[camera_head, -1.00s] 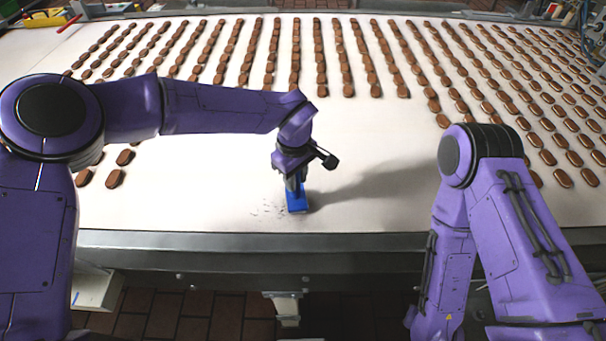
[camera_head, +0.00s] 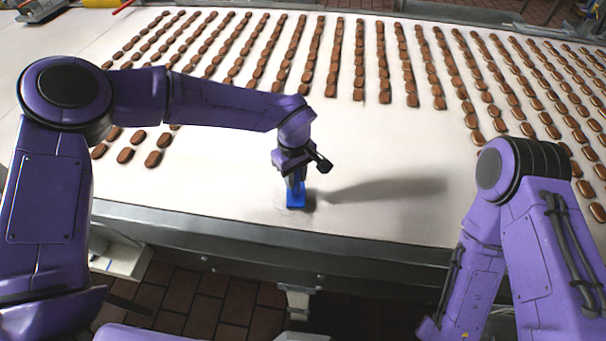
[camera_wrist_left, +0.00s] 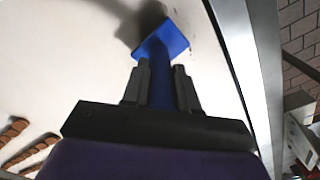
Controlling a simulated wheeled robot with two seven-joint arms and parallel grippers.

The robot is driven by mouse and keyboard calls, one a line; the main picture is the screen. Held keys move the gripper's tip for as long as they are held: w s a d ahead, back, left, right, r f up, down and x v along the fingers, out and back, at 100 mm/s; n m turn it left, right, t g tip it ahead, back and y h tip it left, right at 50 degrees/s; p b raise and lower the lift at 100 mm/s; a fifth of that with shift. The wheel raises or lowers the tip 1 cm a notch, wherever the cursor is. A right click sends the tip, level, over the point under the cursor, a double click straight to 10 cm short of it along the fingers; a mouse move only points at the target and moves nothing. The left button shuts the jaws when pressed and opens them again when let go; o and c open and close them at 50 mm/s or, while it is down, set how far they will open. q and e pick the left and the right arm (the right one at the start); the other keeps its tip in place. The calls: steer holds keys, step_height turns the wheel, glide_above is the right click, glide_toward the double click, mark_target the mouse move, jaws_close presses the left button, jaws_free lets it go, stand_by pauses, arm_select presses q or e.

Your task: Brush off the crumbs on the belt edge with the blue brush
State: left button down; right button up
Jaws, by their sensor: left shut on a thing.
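The blue brush (camera_head: 296,197) stands upright on the white belt (camera_head: 235,170), close to its near edge. My left gripper (camera_head: 295,179) is shut on the brush handle from above. In the left wrist view the brush head (camera_wrist_left: 163,40) shows past the fingers of my left gripper (camera_wrist_left: 160,85), with its handle between them. A few tiny dark specks, likely crumbs (camera_wrist_left: 191,47), lie beside the head there. In the head view hardly any crumbs can be made out around the brush. Only my right arm's upper links show; its gripper is out of view.
Long rows of brown cookies (camera_head: 333,70) cover the far part of the belt and its right side. A few cookies (camera_head: 125,155) lie at the left, behind my left arm. A grey metal rail (camera_head: 250,231) runs along the belt's near edge.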

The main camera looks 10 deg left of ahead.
arm_select(q)
steer(key=shift+a+f, duration=0.1)
steer(key=shift+a, duration=3.65)
steer(key=shift+s+d, duration=0.1)
steer(key=shift+d, duration=2.75)
steer(key=shift+s+d, duration=2.05)
steer(key=shift+d, duration=5.35)
steer(key=a, duration=2)
steer(key=shift+w+a, duration=0.15)
steer(key=shift+w, duration=0.15)
